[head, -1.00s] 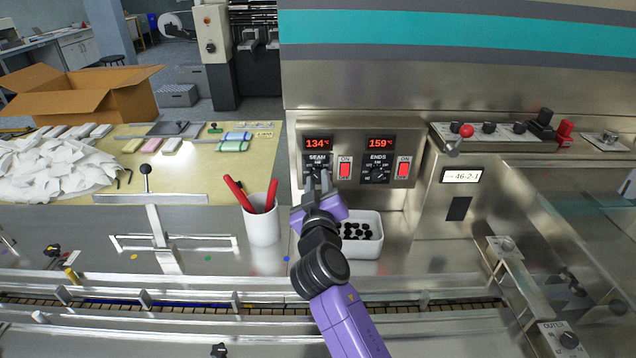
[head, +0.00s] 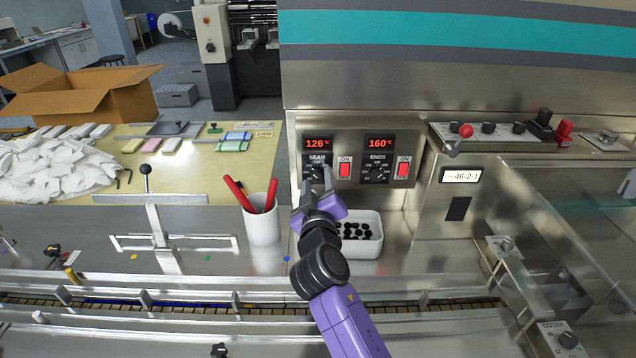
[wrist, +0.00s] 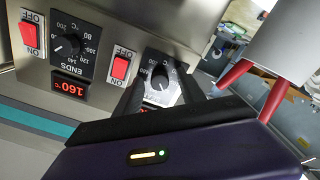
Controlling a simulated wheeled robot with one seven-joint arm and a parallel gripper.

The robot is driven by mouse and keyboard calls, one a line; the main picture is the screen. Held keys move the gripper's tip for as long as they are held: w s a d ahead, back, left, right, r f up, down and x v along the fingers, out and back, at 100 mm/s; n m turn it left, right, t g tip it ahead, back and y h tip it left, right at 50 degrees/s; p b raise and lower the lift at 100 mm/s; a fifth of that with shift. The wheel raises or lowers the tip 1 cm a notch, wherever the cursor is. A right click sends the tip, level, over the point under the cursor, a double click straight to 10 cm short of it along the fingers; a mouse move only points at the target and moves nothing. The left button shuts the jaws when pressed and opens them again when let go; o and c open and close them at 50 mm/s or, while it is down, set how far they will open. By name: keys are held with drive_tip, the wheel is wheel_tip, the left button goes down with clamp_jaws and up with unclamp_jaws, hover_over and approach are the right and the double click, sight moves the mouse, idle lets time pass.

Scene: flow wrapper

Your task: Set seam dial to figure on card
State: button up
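The seam dial (wrist: 160,82) is a round black knob with a pale pointer on a black scale plate. The seam display (head: 317,144) above it reads 126 °C in red. My gripper (head: 319,178) is at the dial, rolled a little, with one dark finger on each side of the knob. In the wrist view the fingertips (wrist: 161,80) flank the knob and appear closed on its sides; the exact contact is hard to see. A white card (head: 461,175) on the machine front seems to read "46-2-1". A small label (head: 264,134) on the mat is too small to read.
The ends dial (head: 377,173), its display at 160 °C, and two red switches (head: 344,170) (head: 403,170) sit close right. A white bin of black parts (head: 372,245) and a white cup with red-handled tools (head: 262,228) stand below, near my arm.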

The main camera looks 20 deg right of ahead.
drive_tip(key=shift+s, duration=0.1)
drive_tip(key=b+v, duration=0.1)
drive_tip(key=v, duration=0.6)
drive_tip(key=shift+s, duration=0.3)
drive_tip(key=shift+a+r, duration=0.1)
